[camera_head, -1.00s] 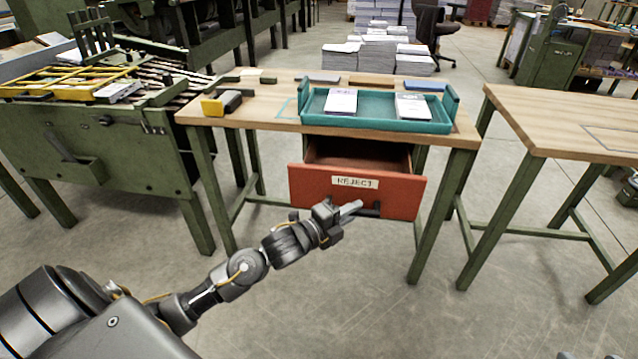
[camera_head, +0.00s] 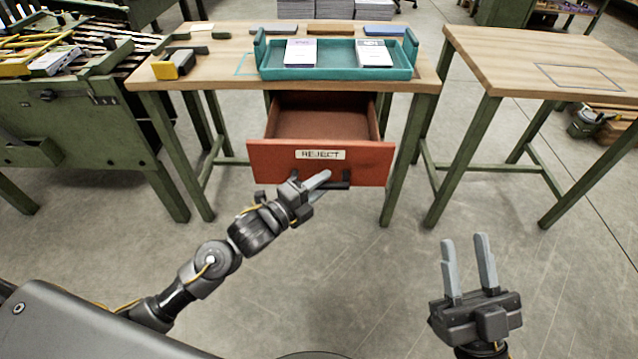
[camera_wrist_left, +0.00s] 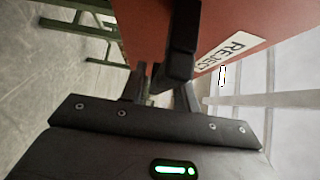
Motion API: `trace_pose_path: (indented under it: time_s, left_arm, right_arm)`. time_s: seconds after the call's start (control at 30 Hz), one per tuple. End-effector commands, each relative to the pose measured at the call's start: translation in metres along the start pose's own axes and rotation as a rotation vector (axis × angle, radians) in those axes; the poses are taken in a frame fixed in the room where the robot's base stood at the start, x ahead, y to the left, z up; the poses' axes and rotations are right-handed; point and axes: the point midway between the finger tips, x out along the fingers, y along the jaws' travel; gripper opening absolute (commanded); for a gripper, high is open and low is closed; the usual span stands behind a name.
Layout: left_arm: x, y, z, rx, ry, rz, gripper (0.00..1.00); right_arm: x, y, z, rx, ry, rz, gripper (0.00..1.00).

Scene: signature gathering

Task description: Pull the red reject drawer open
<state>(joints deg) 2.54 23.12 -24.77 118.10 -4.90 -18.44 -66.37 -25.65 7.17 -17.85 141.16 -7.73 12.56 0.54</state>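The red reject drawer (camera_head: 275,162), labelled "REJECT", stands well out from under the wooden table (camera_head: 215,50). Its inside shows as empty where visible. A dark bar handle (camera_head: 340,185) runs along the lower front; it also shows in the left wrist view (camera_wrist_left: 182,40). My left gripper (camera_head: 317,182) is at the handle, with its fingers on either side of the bar and seemingly closed on it; the exact contact is partly hidden. My right gripper (camera_head: 468,265) is open and empty, in front of the drawer's right side, above the floor.
A teal tray (camera_head: 335,73) with two paper stacks sits on the table above the drawer. A yellow and black object (camera_head: 173,65) lies at the table's left. Another wooden table (camera_head: 500,65) stands to the right. The floor in front of the drawer is clear.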

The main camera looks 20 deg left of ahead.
Motion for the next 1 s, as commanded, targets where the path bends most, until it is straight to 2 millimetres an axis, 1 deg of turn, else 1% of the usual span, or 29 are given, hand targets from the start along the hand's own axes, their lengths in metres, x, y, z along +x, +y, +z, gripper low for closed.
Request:
trace_pose_path:
  time_s: [0.27, 0.37, 0.47, 0.8, 0.9, 1.0]
  left_arm:
    - [-0.001, 0.000, 0.001, 0.000, -0.002, 0.000, 0.36]
    - [-0.004, 0.000, 0.001, 0.000, -0.002, 0.001, 0.36]
    - [-0.016, 0.000, 0.001, -0.001, -0.002, 0.003, 0.36]
    - [-0.082, 0.000, 0.000, -0.001, -0.001, 0.004, 0.36]
    - [-0.096, 0.000, 0.000, 0.000, -0.001, 0.003, 0.36]
    - [-0.104, 0.000, 0.001, 0.000, -0.002, 0.001, 0.36]
  right_arm:
    - [0.000, 0.000, 0.000, 0.000, 0.000, 0.000, 0.36]
    - [0.001, 0.000, 0.000, 0.000, -0.002, -0.001, 0.36]
    - [0.002, -0.002, 0.001, 0.002, -0.024, -0.005, 0.36]
    - [-0.001, -0.012, 0.018, 0.014, -0.184, -0.034, 0.36]
    - [-0.002, -0.013, 0.022, 0.016, -0.211, -0.039, 0.36]
    - [-0.003, -0.015, 0.024, 0.017, -0.227, -0.042, 0.36]
